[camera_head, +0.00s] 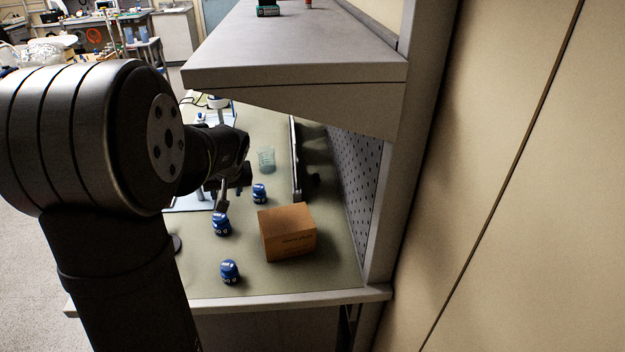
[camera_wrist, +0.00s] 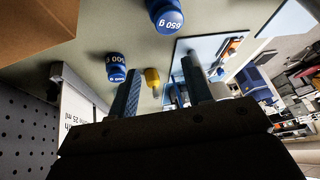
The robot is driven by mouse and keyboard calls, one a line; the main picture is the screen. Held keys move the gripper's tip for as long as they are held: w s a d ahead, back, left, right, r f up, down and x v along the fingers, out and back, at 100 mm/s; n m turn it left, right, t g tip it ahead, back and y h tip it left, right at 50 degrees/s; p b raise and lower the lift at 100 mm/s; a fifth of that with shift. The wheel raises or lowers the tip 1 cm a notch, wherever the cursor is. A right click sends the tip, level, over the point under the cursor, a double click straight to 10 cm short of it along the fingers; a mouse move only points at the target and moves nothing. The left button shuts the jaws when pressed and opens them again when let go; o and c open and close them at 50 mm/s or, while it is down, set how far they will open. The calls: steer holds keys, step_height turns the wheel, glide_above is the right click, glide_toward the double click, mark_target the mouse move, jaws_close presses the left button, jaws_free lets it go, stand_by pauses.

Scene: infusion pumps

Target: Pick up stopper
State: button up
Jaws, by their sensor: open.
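A small yellow piece (camera_wrist: 152,76), which looks like the stopper, shows in the wrist view between my fingers, with a pale part beyond it. I cannot tell whether it stands or lies, and I cannot make it out in the head view. My gripper (camera_wrist: 160,66) is open, with one finger on each side of the yellow piece in the picture and nothing held. The gap in depth is unclear. In the head view my gripper (camera_head: 232,197) hangs over the bench near the blue weights, partly hidden by my arm.
Blue weights stand nearby on the bench: one (camera_head: 259,193) close to my gripper, another (camera_head: 221,224) in front, a third (camera_head: 230,271) nearer the bench edge. A cardboard box (camera_head: 288,232) stands right of them. A clear beaker (camera_head: 267,158) stands behind. A shelf (camera_head: 300,50) overhangs the right side.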

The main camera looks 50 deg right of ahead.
steer(key=s+d+h, duration=0.1)
steer(key=s+d, duration=0.4)
steer(key=d, duration=0.5)
steer(key=m+t+h, duration=0.1)
steer(key=m+h, duration=0.1)
steer(key=h, duration=0.1)
glide_toward(316, 176)
steer(key=x, duration=0.6)
steer(key=shift+s+d, duration=0.1)
steer(key=shift+d, duration=0.15)
steer(key=shift+x, duration=2.55)
steer(key=shift+a, duration=0.1)
steer(key=c, duration=0.9)
